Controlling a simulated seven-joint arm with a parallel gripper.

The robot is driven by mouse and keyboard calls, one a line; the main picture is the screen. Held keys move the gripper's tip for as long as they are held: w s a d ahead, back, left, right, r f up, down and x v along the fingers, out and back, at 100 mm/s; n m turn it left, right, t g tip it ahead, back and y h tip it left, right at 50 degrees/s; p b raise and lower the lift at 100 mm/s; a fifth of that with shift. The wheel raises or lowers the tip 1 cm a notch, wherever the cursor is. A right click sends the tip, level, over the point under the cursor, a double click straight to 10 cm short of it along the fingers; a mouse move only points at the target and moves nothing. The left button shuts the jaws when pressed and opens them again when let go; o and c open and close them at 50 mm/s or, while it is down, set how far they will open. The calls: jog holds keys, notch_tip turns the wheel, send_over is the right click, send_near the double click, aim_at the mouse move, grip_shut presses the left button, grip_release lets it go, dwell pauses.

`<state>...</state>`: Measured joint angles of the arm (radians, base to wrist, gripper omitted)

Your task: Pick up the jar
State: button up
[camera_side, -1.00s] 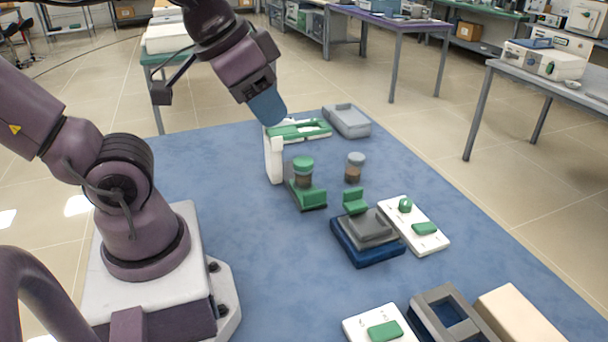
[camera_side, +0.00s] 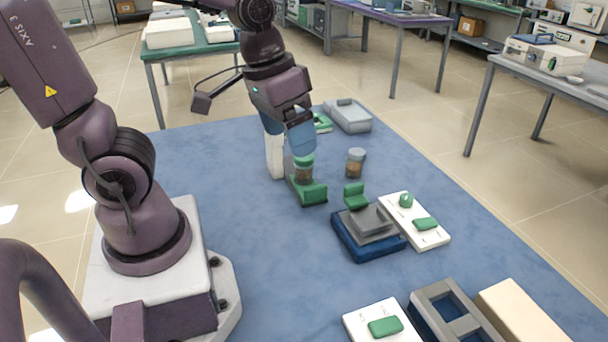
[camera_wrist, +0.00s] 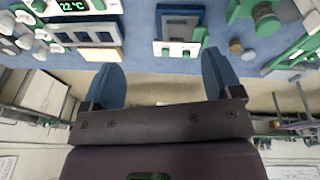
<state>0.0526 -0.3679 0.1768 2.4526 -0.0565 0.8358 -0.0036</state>
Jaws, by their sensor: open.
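A brown jar with a green lid (camera_side: 303,172) stands upright on a green stand (camera_side: 310,192) on the blue mat. A second brown jar with a grey lid (camera_side: 355,165) stands on the mat to its right. My gripper (camera_side: 287,136) is open, with blue fingers pointing down. In the side view its right finger overlaps the top of the green-lidded jar, and I cannot tell the gap between them. In the wrist view my gripper (camera_wrist: 161,62) has nothing between its fingers. A round green lid (camera_wrist: 266,20) and a small grey-brown lid (camera_wrist: 236,45) show beyond the right finger.
A white upright block (camera_side: 274,160) stands close left of the green-lidded jar. A blue-and-grey device (camera_side: 366,240) and a white control panel (camera_side: 413,222) stand in front right. The mat (camera_side: 260,250) is clear in front of the jars.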

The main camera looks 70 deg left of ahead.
jog(key=w+a+f+n, duration=0.3)
jog(key=f, duration=0.3)
jog(key=n+y, duration=0.6)
send_near(304, 159)
jog(key=a, duration=0.2)
jog(key=shift+t, duration=0.4)
jog(key=x, duration=0.6)
jog(key=shift+w+f, duration=0.2)
jog(key=shift+f, duration=0.2)
jog(key=shift+x, duration=2.6)
jog(key=shift+s+d+f, duration=0.1)
jog(key=shift+s+d, duration=0.05)
jog(key=shift+s, duration=0.05)
jog(key=c, duration=1)
